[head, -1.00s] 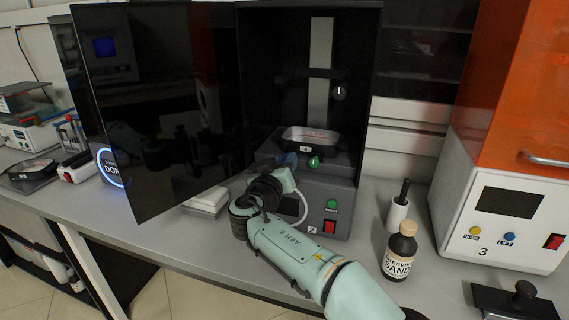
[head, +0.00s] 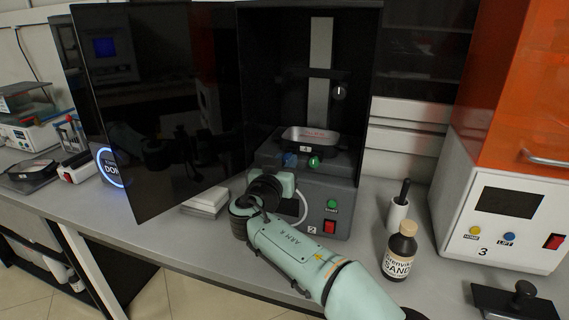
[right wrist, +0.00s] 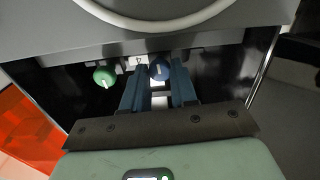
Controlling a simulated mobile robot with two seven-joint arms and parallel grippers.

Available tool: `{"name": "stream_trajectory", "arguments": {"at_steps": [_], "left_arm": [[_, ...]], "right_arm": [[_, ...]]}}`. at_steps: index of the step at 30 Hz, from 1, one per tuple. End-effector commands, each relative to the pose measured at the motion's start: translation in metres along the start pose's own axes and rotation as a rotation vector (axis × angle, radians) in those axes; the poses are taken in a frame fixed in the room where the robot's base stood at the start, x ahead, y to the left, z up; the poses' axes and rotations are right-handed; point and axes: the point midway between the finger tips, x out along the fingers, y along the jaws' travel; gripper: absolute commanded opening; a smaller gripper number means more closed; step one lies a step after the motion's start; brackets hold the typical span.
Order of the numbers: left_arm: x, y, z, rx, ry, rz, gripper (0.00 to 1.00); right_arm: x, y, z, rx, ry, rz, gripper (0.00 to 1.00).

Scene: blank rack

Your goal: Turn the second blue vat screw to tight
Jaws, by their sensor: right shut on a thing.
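The blue vat screw (right wrist: 160,71) shows in the right wrist view between the two finger ends of my right gripper (right wrist: 159,82). The right gripper is shut on it. In the head view the blue screw (head: 290,160) sits at the front left of the vat (head: 311,148), inside the open printer. A green knob (head: 314,162) sits just right of it and also shows in the right wrist view (right wrist: 104,76). A pale mark shows on the blue knob's face. My left gripper is out of view.
The dark printer door (head: 150,110) stands open at left. The printer front has a green button (head: 332,204) and a red switch (head: 329,227). A brown bottle (head: 399,252) and a pale holder (head: 397,214) stand to the right, beside an orange-hooded printer (head: 490,225).

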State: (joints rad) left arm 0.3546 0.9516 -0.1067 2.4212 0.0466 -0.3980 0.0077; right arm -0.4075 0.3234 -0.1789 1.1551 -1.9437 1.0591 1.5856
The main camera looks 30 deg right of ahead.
Motion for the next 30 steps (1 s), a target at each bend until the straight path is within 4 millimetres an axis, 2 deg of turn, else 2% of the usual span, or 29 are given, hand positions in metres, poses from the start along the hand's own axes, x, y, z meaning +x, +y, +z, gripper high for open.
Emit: {"name": "stream_trajectory", "arguments": {"at_steps": [2, 3, 5, 6, 17, 22, 30], "left_arm": [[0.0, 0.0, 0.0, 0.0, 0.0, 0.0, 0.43], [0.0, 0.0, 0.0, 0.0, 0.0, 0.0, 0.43], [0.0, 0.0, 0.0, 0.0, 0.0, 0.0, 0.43], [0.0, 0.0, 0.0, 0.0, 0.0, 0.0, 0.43], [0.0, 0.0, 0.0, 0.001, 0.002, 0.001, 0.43], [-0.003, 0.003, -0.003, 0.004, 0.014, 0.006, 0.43], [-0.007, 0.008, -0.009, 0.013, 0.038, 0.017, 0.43]], "right_arm": [[0.0, -0.001, 0.002, -0.001, -0.003, 0.0, 0.0], [0.0, -0.001, 0.002, -0.001, -0.003, 0.0, 0.31], [0.0, -0.001, 0.001, -0.001, -0.003, 0.0, 0.5], [0.0, 0.0, 0.001, -0.002, -0.003, 0.0, 0.52], [-0.006, -0.001, 0.0, -0.001, -0.002, -0.002, 0.52], [-0.032, -0.001, -0.001, -0.001, -0.002, -0.006, 0.52], [-0.093, -0.001, 0.0, -0.001, -0.002, -0.005, 0.52]]}}
